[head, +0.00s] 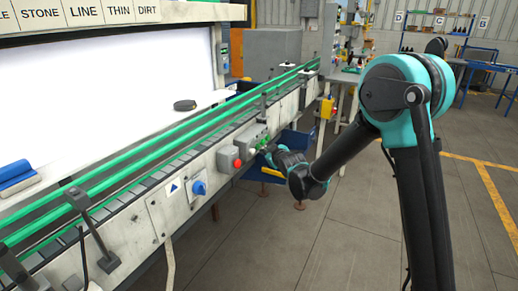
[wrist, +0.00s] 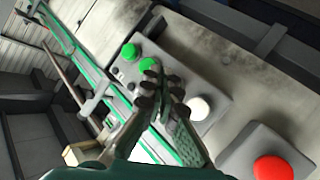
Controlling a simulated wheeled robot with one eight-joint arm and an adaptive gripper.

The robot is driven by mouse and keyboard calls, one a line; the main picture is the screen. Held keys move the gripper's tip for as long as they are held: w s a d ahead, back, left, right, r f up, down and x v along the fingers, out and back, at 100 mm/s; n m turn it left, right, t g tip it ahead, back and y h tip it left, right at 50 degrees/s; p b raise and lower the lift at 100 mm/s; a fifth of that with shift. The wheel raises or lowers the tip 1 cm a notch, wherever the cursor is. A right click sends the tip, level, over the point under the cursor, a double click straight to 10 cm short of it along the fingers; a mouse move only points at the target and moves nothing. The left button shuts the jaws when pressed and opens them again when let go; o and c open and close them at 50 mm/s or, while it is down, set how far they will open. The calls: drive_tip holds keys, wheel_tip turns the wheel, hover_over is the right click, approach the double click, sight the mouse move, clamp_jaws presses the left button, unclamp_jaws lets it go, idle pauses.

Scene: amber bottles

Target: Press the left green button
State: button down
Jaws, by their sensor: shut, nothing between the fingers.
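A grey control panel (head: 249,136) on the side of the conveyor carries green buttons. In the wrist view two green buttons show on the panel (wrist: 185,72), one (wrist: 128,52) clear and the other (wrist: 147,63), the one closer to the red button, partly covered by my fingertips. That nearer one is the left green button as the head view runs. My gripper (wrist: 150,84) is shut and empty, its tips at that button's edge; I cannot tell whether they touch it. In the head view my gripper (head: 268,150) is in front of the panel.
A white button (wrist: 199,107) sits on the same panel. A separate box holds a red button (head: 237,163), also in the wrist view (wrist: 273,168). A blue knob (head: 198,188) is further left. Green conveyor rails (head: 150,135) run above. Open floor (head: 300,240) lies right of the conveyor.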

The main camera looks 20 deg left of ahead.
drive_tip(key=shift+a, duration=0.4)
